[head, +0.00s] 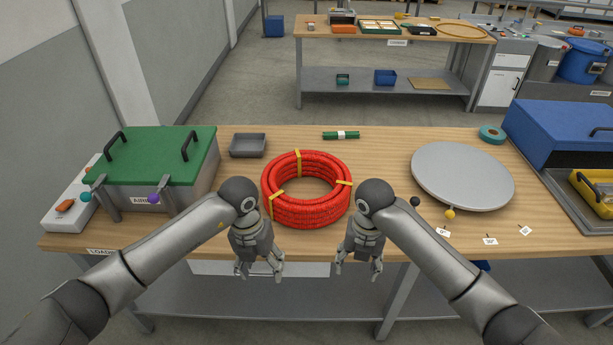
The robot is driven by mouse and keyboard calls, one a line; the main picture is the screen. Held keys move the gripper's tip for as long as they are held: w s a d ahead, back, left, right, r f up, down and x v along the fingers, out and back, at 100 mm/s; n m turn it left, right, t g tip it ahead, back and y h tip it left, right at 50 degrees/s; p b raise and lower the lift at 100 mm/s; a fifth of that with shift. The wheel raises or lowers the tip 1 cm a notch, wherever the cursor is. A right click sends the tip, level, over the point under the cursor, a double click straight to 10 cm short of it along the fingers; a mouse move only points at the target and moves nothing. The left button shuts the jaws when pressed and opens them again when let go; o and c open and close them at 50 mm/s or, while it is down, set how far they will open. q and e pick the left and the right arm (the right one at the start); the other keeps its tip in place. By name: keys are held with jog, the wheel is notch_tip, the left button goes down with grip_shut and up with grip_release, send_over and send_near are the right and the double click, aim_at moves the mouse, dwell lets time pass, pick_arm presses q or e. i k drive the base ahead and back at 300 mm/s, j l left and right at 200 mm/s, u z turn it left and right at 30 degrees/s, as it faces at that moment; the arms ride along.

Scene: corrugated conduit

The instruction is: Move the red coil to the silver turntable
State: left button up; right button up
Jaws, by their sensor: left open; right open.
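The red coil (313,213) is a ring of corrugated conduit bound with yellow straps. It lies flat on the wooden table, near the middle. The silver turntable (462,175) is a flat round disc on the right part of the table, apart from the coil. My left gripper (259,278) hangs fingers down in front of the table's front edge, left of the coil's front, open and empty. My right gripper (358,278) hangs likewise to the right, open and empty. Neither gripper touches the coil.
A box with a green lid (162,155) stands at the left. A small grey tray (248,146), a green roll (341,135) and a teal tape ring (491,134) lie at the back. A blue case (560,130) stands at the right. Tabletop (388,160) between coil and turntable is clear.

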aim_at(465, 176)
jog(key=i, duration=1.15)
